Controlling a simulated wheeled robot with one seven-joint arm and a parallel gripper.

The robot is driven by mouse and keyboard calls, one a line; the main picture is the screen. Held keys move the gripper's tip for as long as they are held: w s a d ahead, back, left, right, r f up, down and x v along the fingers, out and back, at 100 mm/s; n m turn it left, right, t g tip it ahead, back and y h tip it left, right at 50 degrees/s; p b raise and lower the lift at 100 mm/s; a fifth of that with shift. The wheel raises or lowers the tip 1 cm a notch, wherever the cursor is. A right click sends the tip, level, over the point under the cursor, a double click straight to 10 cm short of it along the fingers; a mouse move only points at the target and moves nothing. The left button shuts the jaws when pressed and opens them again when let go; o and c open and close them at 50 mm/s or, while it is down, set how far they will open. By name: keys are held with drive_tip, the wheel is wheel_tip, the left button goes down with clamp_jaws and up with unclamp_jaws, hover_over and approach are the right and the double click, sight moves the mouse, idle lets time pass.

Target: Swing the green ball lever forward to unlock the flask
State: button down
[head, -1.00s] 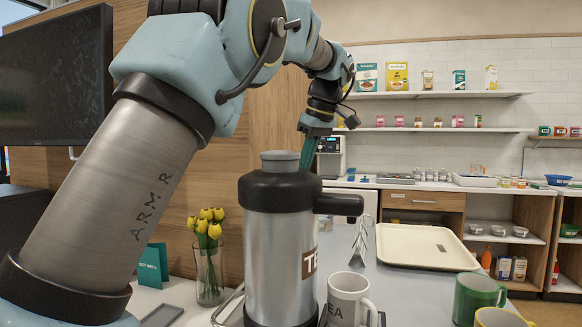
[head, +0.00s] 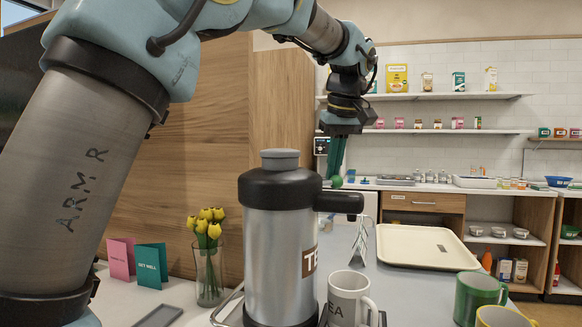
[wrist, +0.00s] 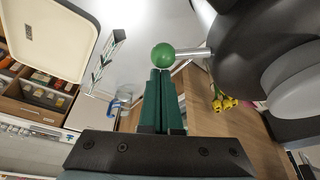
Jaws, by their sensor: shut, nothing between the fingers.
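The steel flask (head: 270,265) stands upright with a black lid, grey cap and black spout pointing right. The green ball (head: 336,181) shows just behind the spout. In the wrist view the green ball (wrist: 163,56) sits on the end of a short metal rod (wrist: 192,52) coming out of the flask's black top (wrist: 262,60). My gripper (head: 336,172) points down behind the spout, its green fingers shut and empty. In the wrist view the fingertips of my gripper (wrist: 160,73) are right at the ball's edge; I cannot tell whether they touch it.
A white TEA mug (head: 347,300) stands close to the flask's right, with a green mug (head: 473,297) and a yellow mug (head: 500,317) farther right. A cream tray (head: 424,247) lies behind. Yellow tulips in a glass vase (head: 209,270) stand left of the flask.

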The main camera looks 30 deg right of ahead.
drive_tip(key=shift+a, duration=0.1)
idle(0.5)
drive_tip(key=w+r+p, duration=0.2)
drive_tip(key=w+p, duration=0.1)
drive_tip(key=w, duration=0.2)
drive_tip(key=v, duration=0.9)
drive_tip(key=shift+s+a+f+b, duration=0.2)
drive_tip(key=shift+s+b, duration=0.1)
drive_tip(key=shift+b, duration=0.1)
